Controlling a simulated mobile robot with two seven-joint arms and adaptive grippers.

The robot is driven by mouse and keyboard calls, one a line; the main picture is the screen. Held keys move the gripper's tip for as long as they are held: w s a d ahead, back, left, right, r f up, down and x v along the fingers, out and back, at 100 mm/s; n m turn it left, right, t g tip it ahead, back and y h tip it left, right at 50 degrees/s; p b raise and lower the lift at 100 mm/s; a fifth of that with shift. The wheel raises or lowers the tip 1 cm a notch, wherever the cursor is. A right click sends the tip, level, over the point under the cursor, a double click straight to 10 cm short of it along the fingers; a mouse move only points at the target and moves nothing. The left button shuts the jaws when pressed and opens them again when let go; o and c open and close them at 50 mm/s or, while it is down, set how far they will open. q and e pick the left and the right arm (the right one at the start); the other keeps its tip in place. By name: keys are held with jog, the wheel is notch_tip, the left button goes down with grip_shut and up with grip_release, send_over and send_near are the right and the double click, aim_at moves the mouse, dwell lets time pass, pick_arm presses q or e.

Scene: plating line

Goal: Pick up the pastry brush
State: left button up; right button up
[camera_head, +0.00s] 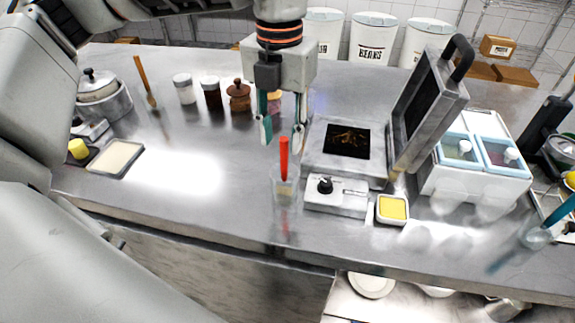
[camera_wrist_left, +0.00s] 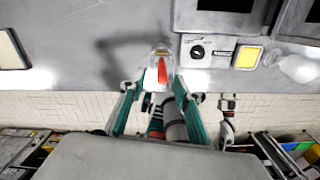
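A red-handled tool, which looks like the pastry brush (camera_head: 284,157), stands upright in a clear holder (camera_head: 285,189) near the table's front edge. Its lower end is hard to make out. My left gripper (camera_head: 282,134) is open and empty, pointing down just above and behind the red handle. In the left wrist view my left gripper (camera_wrist_left: 155,97) has its teal fingers spread, and the red handle (camera_wrist_left: 162,72) shows between them, apparently untouched. At the right edge of the head view, a teal piece with a pale tip (camera_head: 552,220) looks like part of my right gripper; its opening is hidden.
A press with a raised lid (camera_head: 425,115) stands right of the holder. A yellow-filled dish (camera_head: 392,209) sits in front of it. A white container box (camera_head: 475,185) is farther right. Jars (camera_head: 185,90) and a wooden-handled tool (camera_head: 146,82) stand at left. The left-centre table is clear.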

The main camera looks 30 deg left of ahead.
aim_at(284, 157)
pick_arm(q)
jog(key=f, duration=0.6)
jog(key=shift+w+d, duration=0.1)
jog(key=shift+w, duration=0.1)
jog(key=shift+c, duration=0.3)
grip_shut()
